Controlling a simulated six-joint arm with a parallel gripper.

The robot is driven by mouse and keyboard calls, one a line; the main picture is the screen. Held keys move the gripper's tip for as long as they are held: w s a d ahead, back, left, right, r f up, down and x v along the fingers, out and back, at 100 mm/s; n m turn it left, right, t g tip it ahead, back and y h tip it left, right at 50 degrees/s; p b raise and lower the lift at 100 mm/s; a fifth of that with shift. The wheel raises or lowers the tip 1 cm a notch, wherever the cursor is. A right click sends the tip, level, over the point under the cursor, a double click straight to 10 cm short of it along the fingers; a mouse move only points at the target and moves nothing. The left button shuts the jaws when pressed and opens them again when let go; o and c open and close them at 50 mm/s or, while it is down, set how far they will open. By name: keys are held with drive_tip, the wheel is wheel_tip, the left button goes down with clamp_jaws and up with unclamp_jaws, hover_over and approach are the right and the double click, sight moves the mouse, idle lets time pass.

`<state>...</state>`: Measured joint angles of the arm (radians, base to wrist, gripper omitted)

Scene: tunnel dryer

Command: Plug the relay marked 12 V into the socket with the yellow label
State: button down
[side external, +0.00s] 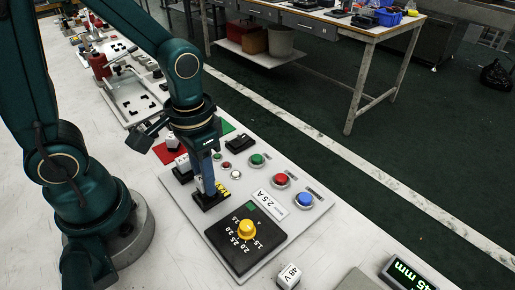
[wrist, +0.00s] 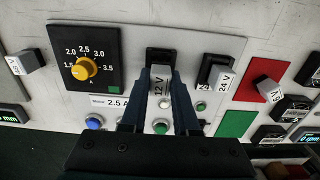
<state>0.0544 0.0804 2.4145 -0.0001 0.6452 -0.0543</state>
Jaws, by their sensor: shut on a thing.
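My gripper (side external: 209,188) points down at the black socket (side external: 207,203) with the yellow label (side external: 223,188). Its fingers are shut on the white relay marked 12 V (wrist: 160,82), which shows between them in the wrist view. The relay is over this socket (wrist: 159,56), whose black far end shows beyond it. In the side view the fingers hide most of the relay, so I cannot tell whether it is fully seated. The yellow label is hidden in the wrist view.
A 24 V relay (wrist: 224,82) stands at the neighbouring black socket. Another relay (wrist: 268,90) is on the red square (wrist: 243,88). A 48 V relay (side external: 289,276) lies off the panel. The yellow dial (side external: 247,229) and the blue button (side external: 305,199) rise from the panel nearby.

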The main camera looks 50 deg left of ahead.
drive_tip(key=shift+f, duration=0.95)
idle(0.6)
drive_tip(key=c, duration=0.6)
unclamp_jaws()
drive_tip(key=shift+r, duration=2.6)
